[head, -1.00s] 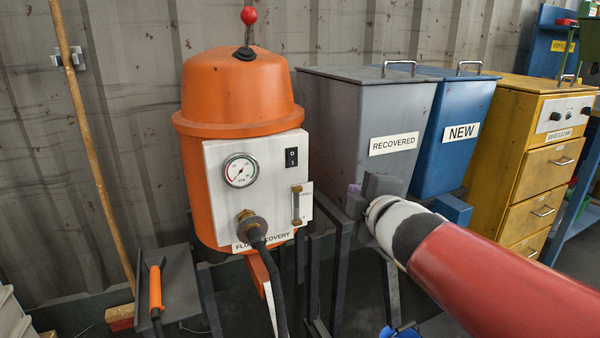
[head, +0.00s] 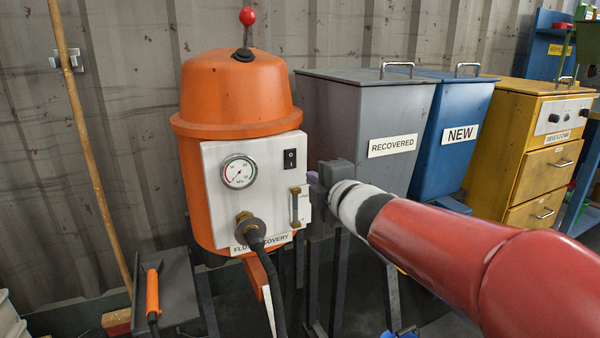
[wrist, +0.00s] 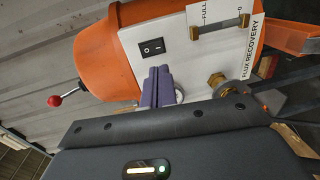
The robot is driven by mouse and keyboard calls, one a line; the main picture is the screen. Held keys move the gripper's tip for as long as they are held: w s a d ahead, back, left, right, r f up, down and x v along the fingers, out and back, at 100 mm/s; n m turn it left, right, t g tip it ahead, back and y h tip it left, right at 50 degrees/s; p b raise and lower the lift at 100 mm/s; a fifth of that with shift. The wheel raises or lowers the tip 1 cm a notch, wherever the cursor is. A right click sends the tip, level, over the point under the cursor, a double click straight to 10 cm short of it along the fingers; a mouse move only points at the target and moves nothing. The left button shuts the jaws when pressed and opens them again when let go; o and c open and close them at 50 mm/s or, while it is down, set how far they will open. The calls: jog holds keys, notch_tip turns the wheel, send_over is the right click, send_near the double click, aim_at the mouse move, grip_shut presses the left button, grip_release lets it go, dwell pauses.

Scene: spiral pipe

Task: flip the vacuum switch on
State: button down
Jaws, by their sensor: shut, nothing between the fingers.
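The vacuum switch is a small black rocker (head: 289,158) on the white front panel (head: 215,165) of the orange flux recovery tank (head: 235,95). In the wrist view the rocker (wrist: 151,47) shows whole, with its marks. My gripper (head: 312,177) is right of the panel in the head view, a little lower than the switch. In the wrist view its two purple fingers (wrist: 158,72) are shut together and empty, with their tips close to the switch in the picture. I cannot tell whether they touch the panel. Which way the rocker is set is unclear.
A round gauge (head: 239,171), a sight tube (head: 300,206) and a black hose (head: 262,250) are on the panel. A red-knobbed lever (head: 247,17) tops the tank. Grey (head: 345,110) and blue (head: 440,150) bins stand to the right. Open space lies in front of the panel.

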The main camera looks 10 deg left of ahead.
aim_at(292, 167)
jog(key=x, duration=0.9)
jog(key=shift+w+a+f+b, duration=0.15)
jog(key=shift+f+b, duration=0.05)
jog(key=shift+b, duration=0.25)
jog(key=shift+r, duration=0.15)
